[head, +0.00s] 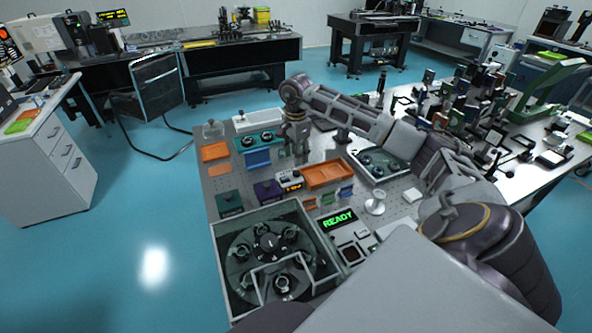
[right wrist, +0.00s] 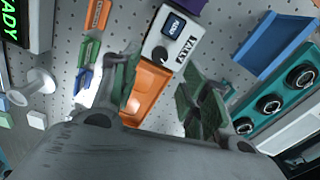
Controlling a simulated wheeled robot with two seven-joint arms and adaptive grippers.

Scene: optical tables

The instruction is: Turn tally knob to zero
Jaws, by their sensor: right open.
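The tally box (right wrist: 175,36) is a small white unit with a dark display, a TALLY label and a dark round knob (right wrist: 160,53). In the head view the tally box (head: 290,180) sits on the perforated optical table, beside an orange tray. My right gripper (head: 300,155) points down above the table, just behind the tally box. In the right wrist view its open green fingers (right wrist: 162,90) are spread with nothing between them, and the knob lies beyond the fingertips, apart from them. The knob's exact setting is too small to read. My left gripper is not in view.
An orange tray (head: 327,174) is right of the tally box and a purple block (head: 267,191) left of it. A teal unit with round dials (head: 259,140) stands behind. A green READY display (head: 338,220) and a large box with a rotary carousel (head: 228,291) are nearer.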

